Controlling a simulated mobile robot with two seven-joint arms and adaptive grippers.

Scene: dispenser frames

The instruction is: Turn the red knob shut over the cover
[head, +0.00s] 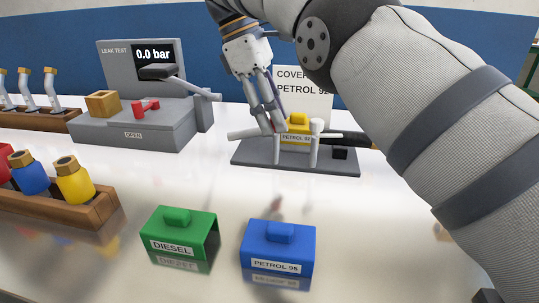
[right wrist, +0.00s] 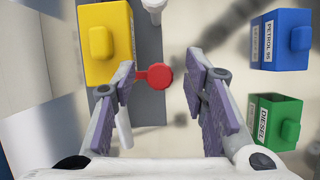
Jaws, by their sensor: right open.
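The red knob (right wrist: 160,76) shows in the right wrist view beside the yellow cover (right wrist: 107,42), with a red arm reaching toward the cover's edge. My right gripper (right wrist: 164,72) is open, its purple-padded fingers either side of the knob in that view; contact cannot be told. In the head view, the right gripper (head: 272,125) points down at the dark stand (head: 262,162). The yellow cover (head: 299,126), labelled PETROL 92, sits on this stand, partly behind a white post. The knob cannot be made out there. My left gripper is out of view.
A green DIESEL cover (head: 180,232) and a blue PETROL 95 cover (head: 278,247) stand on the table in front. A sign (head: 311,80) stands behind the stand.

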